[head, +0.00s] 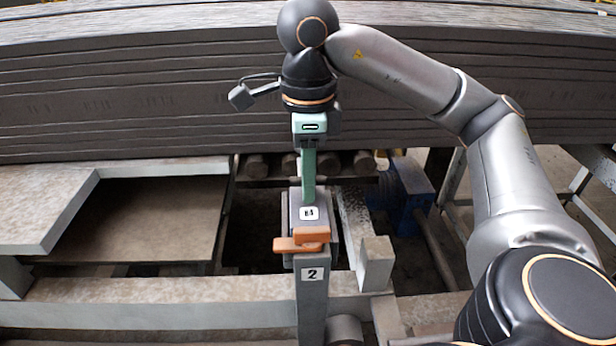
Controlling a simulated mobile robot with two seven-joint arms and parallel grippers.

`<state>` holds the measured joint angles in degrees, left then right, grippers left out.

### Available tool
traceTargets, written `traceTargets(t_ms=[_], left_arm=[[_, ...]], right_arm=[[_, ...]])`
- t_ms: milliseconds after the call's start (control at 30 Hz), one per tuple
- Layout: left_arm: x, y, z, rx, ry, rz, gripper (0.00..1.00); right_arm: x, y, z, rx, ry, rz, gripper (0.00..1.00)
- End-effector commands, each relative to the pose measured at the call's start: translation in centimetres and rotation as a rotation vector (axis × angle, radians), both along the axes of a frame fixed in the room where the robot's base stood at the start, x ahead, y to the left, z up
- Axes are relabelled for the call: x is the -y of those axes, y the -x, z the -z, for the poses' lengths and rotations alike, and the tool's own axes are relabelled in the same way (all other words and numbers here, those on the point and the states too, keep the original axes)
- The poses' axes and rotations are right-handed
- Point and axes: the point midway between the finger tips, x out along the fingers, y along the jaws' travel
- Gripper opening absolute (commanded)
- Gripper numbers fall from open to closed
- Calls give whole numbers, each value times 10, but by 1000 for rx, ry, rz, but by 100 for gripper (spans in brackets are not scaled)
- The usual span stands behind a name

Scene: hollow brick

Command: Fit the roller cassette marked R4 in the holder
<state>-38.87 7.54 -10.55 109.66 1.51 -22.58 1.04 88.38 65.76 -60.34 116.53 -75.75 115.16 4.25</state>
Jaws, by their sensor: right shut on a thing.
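The roller cassette marked R4 (298,222) is a grey block with a white label on top, in the middle of the head view. My right gripper (308,196) comes down from above with green fingers and is shut on the cassette at its far end. The cassette sits at the holder (311,300), a grey post with a plate marked 2. An orange latch piece (300,243) lies across the near end of the cassette. I cannot tell how deep the cassette sits. The roller under it is hidden. My left gripper is out of view.
A stack of long grey boards (150,90) fills the back. A beam (160,300) runs along the front, with a stub block (377,262) right of the holder. Several rollers (335,165) and a blue motor housing (410,195) lie behind. A dark opening is left of the holder.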

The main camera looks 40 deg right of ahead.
Motion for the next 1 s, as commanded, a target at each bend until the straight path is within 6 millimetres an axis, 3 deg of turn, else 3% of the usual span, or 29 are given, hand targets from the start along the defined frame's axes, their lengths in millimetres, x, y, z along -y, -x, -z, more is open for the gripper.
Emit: traceTargets(t_ms=[233,267,567,833,1000], left_arm=[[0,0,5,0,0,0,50],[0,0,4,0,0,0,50],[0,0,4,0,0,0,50],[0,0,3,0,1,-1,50],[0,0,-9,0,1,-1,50]], right_arm=[[0,0,5,2,-1,0,0],[0,0,5,2,-1,0,20],[0,0,4,1,-1,0,54],[0,0,4,-1,0,0,54],[0,-1,-15,3,0,0,54]])
